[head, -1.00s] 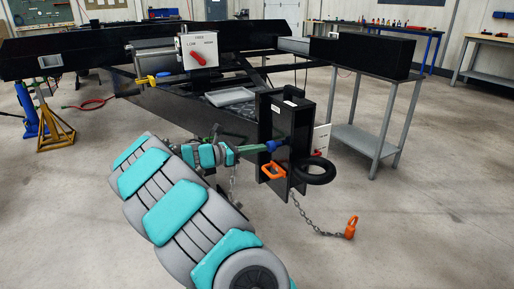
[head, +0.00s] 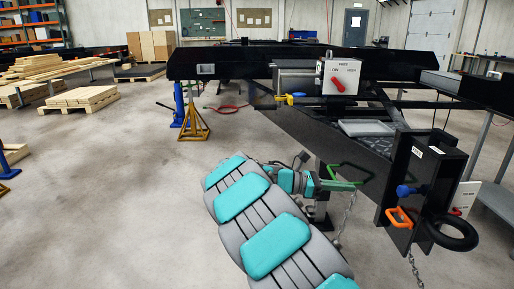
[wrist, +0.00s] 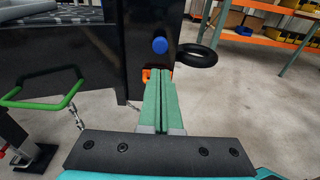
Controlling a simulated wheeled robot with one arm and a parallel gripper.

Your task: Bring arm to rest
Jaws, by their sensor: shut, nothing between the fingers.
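My arm (head: 275,235), grey with teal pads, reaches up from the bottom of the head view. My gripper (head: 355,186) is at its far end, in front of the trailer's black frame. In the wrist view my gripper (wrist: 163,82) shows two green fingers pressed together with nothing between them. Its tips point toward the black coupler post (wrist: 205,35) with a blue knob (wrist: 160,45). In the head view the blue knob (head: 408,190) is to the right of the fingertips, apart from them.
A green handle (wrist: 45,100) is left of the fingers. An orange shackle (head: 400,217) and black ring (head: 453,233) are on the post. A chain (head: 347,212) hangs near my gripper. A yellow jack stand (head: 194,122) and wood pallets (head: 80,100) stand left.

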